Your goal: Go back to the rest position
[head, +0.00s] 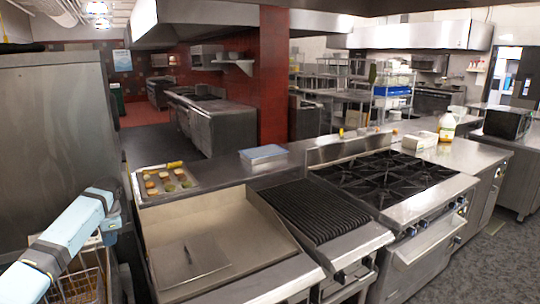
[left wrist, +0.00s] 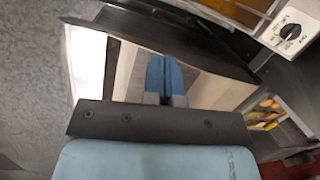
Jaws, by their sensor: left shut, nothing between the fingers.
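My left arm comes in from the left edge of the head view, light blue with dark bands. My left gripper (head: 110,238) is partly hidden there, near the left side of the flat griddle. In the left wrist view, the blue fingers of my left gripper (left wrist: 164,75) lie together, shut with nothing between them. My right gripper is not in view.
A fryer basket (head: 80,285) is below my left arm. The griddle (head: 195,220), grill grate (head: 318,208) and burner stove (head: 390,178) stand to the right. A food tray (head: 139,190) sits behind the griddle. A tall steel cabinet (head: 55,130) is at left.

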